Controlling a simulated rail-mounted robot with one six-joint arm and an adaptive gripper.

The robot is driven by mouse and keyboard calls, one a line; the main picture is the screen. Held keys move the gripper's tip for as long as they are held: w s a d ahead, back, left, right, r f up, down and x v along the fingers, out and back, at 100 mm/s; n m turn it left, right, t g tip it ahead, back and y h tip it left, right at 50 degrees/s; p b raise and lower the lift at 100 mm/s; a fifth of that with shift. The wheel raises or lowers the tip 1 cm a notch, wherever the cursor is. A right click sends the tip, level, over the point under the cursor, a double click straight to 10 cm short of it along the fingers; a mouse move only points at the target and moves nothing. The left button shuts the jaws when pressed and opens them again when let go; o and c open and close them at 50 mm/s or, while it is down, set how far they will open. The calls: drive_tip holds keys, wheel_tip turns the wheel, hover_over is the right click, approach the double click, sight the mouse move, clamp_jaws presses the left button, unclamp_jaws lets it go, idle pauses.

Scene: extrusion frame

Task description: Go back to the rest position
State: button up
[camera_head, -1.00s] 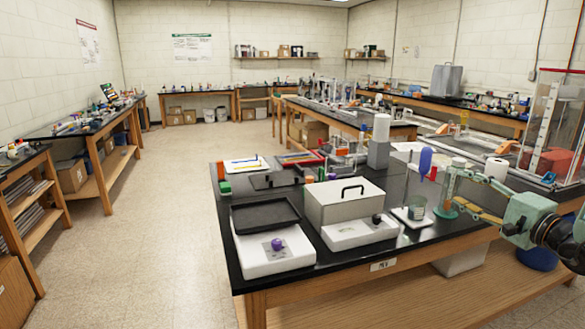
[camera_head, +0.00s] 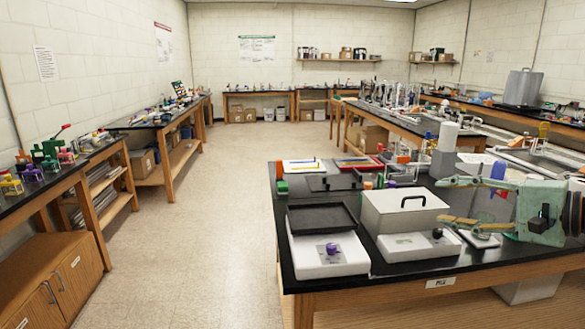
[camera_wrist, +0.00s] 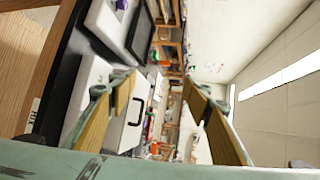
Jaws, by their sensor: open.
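My gripper (camera_head: 450,202) shows at the right of the head view, a pale green body with two fingers pointing left. The fingers are wide apart and nothing is between them. It is in front of the right part of the black-topped bench (camera_head: 310,275), near the grey box with a black handle (camera_head: 402,213). In the wrist view both fingers (camera_wrist: 160,95) also stand apart with yellow-brown pads, and the box and black tray (camera_wrist: 140,32) lie beyond them. The gripper hides part of the things at the bench's right end.
On the bench stand two white devices with purple or dark knobs (camera_head: 330,255), a black tray (camera_head: 320,217) and a white cylinder on a grey block (camera_head: 447,137). A wooden side bench (camera_head: 40,205) runs along the left wall. The floor (camera_head: 220,235) between them is clear.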

drive_tip(key=s+a+n+g, duration=0.2)
drive_tip(key=s+a+g, duration=0.2)
drive_tip(key=s+a, duration=0.5)
drive_tip(key=s+a+n+g, duration=0.2)
drive_tip(key=s+a+g, duration=0.3)
drive_tip(key=a, duration=0.7)
drive_tip(key=s+a+f+n+g+h, duration=0.1)
drive_tip(key=s+a+f+n+h, duration=0.15)
drive_tip(key=s, duration=0.85)
drive_tip(key=s+d+r+n+t+h, duration=0.1)
drive_tip(key=s+d+r+n+h, duration=0.1)
drive_tip(key=s, duration=0.5)
drive_tip(key=s+d+r+n+t+h, duration=0.1)
drive_tip(key=s+r+n+h, duration=0.1)
drive_tip(key=s+h, duration=0.3)
drive_tip(key=shift+s+d+r+n, duration=0.2)
drive_tip(key=shift+s+d+n, duration=0.2)
drive_tip(key=shift+s, duration=0.65)
